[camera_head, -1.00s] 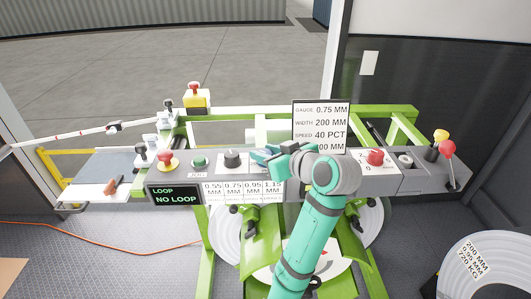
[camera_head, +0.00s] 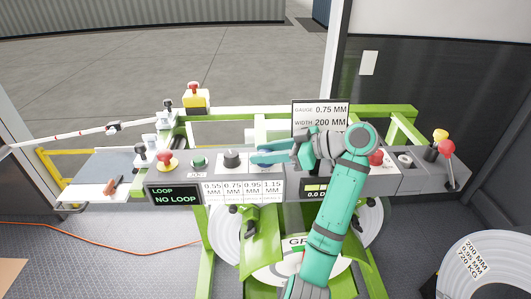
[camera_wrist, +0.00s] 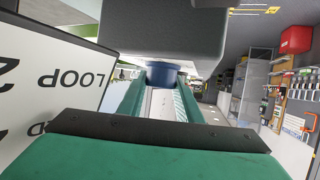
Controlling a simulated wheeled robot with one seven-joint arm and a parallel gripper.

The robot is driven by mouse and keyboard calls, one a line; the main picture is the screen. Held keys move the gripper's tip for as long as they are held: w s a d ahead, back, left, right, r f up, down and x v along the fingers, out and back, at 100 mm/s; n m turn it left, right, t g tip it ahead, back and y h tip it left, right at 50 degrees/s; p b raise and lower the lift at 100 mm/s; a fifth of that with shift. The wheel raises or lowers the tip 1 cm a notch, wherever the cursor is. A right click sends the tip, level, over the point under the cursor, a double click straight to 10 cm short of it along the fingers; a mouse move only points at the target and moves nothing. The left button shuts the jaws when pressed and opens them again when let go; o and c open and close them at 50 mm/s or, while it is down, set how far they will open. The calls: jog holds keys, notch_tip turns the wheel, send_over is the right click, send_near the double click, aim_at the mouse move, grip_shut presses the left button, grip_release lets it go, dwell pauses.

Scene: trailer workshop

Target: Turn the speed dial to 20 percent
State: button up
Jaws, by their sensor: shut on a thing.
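My gripper (camera_head: 260,156) is at the console, just right of the black gauge dial (camera_head: 232,158), with its fingers pointing left. In the wrist view, its teal fingers close around a dark blue round knob (camera_wrist: 162,75), which I take to be the speed dial. In the head view the fingers hide this knob, so its pointer and scale cannot be read. A board (camera_head: 319,115) behind the console shows gauge 0.75 MM and width 200 MM. My wrist covers its lower lines.
The console carries a red mushroom button (camera_head: 167,159), a green button (camera_head: 199,161), a red knob (camera_head: 376,157) and a red-balled lever (camera_head: 446,148). The loop display (camera_head: 175,195) reads NO LOOP. A coil (camera_head: 486,275) lies at lower right.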

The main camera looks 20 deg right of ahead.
jog(key=shift+r, duration=0.1)
dwell(0.3)
jog(key=o, duration=1)
jog(key=shift+o, duration=0.2)
jog(key=v, duration=1)
jog(key=shift+s+d+r, duration=0.15)
jog(key=shift+s+d, duration=0.05)
jog(key=shift+d, duration=0.1)
